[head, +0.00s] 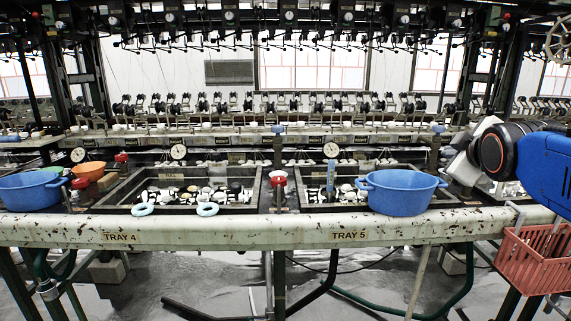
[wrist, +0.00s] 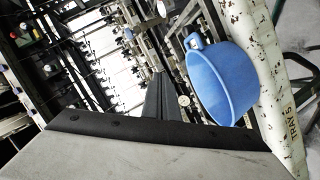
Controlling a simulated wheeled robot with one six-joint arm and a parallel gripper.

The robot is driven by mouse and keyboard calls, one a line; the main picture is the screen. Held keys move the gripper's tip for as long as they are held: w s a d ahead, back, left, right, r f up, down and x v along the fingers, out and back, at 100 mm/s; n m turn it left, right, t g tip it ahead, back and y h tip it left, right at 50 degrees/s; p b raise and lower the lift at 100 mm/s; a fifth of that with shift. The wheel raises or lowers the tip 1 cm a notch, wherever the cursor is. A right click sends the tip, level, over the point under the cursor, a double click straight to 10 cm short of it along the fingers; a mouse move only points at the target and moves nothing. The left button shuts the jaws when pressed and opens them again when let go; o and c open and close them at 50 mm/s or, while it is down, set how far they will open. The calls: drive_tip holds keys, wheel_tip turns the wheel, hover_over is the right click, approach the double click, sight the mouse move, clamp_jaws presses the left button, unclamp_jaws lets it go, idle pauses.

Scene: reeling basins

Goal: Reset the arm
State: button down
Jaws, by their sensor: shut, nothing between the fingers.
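My arm comes in from the right edge of the head view, with a blue link, a black joint and a white wrist section. My gripper (wrist: 161,78) shows as a dark, narrow wedge in the middle of the wrist view. Its fingers are shut with nothing between them. In the head view the gripper end is hard to make out near the blue basin on the right (head: 402,195). That basin stands on the bench edge above the TRAY 5 label and also shows right of the fingers in the wrist view (wrist: 222,85), apart from them.
The worn white rail (head: 230,232) runs along the front. Sunken trays with pale and dark pieces lie behind it. Another blue basin (head: 32,191) and an orange bowl (head: 88,171) stand at left. A red basket (head: 533,262) hangs at right. Reeling machinery fills the back.

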drive_tip(key=s+a+f+m+g+y, duration=0.1)
drive_tip(key=s+a+f+m+g, duration=0.2)
drive_tip(key=s+f, duration=0.5)
drive_tip(key=s+a+f+m+g+y, duration=0.1)
drive_tip(key=s+a+f+m+g, duration=0.2)
drive_tip(key=s+f, duration=0.5)
drive_tip(key=s+a+f+m+g+y, duration=0.1)
drive_tip(key=s+a+f+m+g, duration=0.2)
drive_tip(key=s+f, duration=0.4)
wheel_tip(320, 180, down, 5)
drive_tip(key=shift+s+a+f, duration=0.1)
drive_tip(key=shift+s+a, duration=0.2)
drive_tip(key=shift+s, duration=0.1)
